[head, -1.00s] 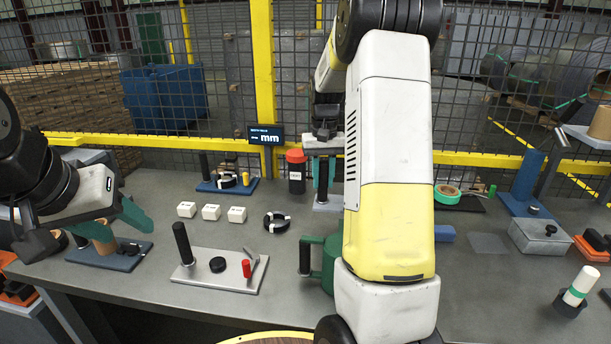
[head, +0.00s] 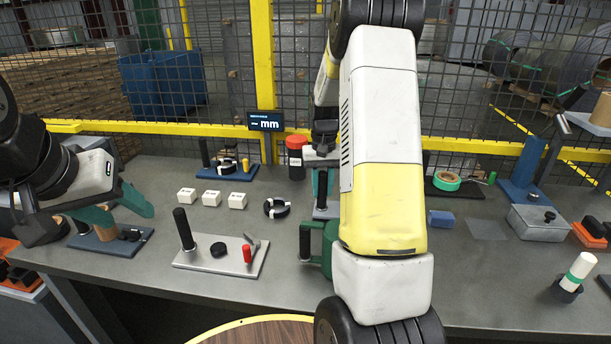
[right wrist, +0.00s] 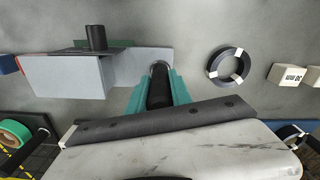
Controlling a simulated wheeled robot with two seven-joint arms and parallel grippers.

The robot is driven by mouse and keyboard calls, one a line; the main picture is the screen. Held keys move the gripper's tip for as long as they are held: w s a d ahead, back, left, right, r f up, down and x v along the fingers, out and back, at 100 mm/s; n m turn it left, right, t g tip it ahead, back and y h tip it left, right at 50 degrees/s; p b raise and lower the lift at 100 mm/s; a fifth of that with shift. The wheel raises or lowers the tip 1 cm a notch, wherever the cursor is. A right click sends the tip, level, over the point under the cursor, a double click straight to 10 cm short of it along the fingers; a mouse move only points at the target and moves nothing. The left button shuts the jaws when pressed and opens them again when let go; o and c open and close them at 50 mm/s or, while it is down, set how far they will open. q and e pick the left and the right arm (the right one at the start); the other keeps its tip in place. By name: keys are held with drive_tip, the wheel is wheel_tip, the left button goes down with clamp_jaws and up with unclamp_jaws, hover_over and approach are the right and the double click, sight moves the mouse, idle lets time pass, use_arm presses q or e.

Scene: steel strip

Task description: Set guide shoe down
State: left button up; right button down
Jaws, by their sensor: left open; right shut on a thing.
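My right gripper (head: 322,176) points down beyond my right arm, its teal fingers shut on a black upright handle (right wrist: 158,88). I take this for the handle of the guide shoe, whose grey base (right wrist: 68,76) shows below and to the left in the right wrist view. A pale part of that base (head: 325,212) shows under the fingers in the head view; the rest is behind my arm. I cannot tell whether it touches the bench. My left gripper (head: 92,214) is open at the far left, above a blue plate (head: 112,246).
A green tool with a black grip (head: 305,241) stands close in front. A black ring (head: 277,208) and white blocks (head: 212,198) lie left of the right gripper. A red-lidded jar (head: 296,158) stands behind. A handled steel plate (head: 222,260) lies front left.

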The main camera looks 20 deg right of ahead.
sight(323, 172)
drive_tip(key=shift+f, duration=0.35)
idle(0.5)
drive_tip(key=c, duration=1.1)
unclamp_jaws()
drive_tip(key=shift+f, duration=0.1)
wheel_tip(323, 172, up, 8)
drive_tip(key=shift+f, duration=0.1)
drive_tip(key=s+a+r+n+t, duration=0.1)
drive_tip(key=s+a+r, duration=0.3)
drive_tip(key=s, duration=0.4)
drive_tip(key=s+a+r+n+t+y, duration=0.1)
drive_tip(key=s+a+r+t, duration=0.2)
drive_tip(key=s, duration=0.5)
drive_tip(key=s+a+r+t+y, duration=0.1)
drive_tip(key=s+a+r+t, duration=0.1)
drive_tip(key=s+a+r, duration=0.3)
drive_tip(key=shift+s+a+r+n, duration=0.15)
drive_tip(key=shift+s+a, duration=0.1)
drive_tip(key=shift+s, duration=0.4)
drive_tip(key=shift+s+a+r+n, duration=0.1)
drive_tip(key=shift+s+a, duration=0.2)
drive_tip(key=shift+s, duration=0.3)
drive_tip(key=shift+s+a+r+n, duration=0.15)
drive_tip(key=shift+s+a, duration=0.1)
drive_tip(key=shift+s, duration=0.4)
